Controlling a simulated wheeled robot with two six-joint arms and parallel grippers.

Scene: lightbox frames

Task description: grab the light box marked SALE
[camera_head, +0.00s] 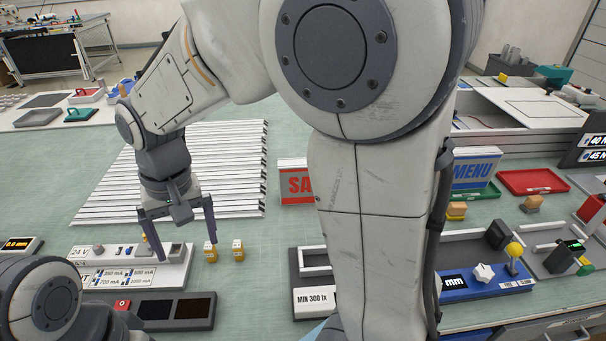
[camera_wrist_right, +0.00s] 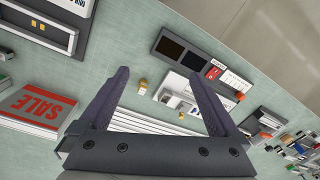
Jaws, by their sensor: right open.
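The light box marked SALE (camera_head: 294,183) stands on the green table near the middle of the head view, a red sign on a grey box. My right arm hides its right part. In the right wrist view, the SALE box (camera_wrist_right: 40,107) is at the left, its lettering tilted and upside down. My right gripper (camera_head: 184,246) is open and empty, well to the left of the box and nearer me, above a white panel with small parts. The open jaws also show in the right wrist view (camera_wrist_right: 158,76). My left gripper is out of view.
A tray marked MIN 300 lx (camera_head: 314,301) is in front of the SALE box. A MENU box (camera_head: 475,170) and red tray (camera_head: 531,182) are at right.

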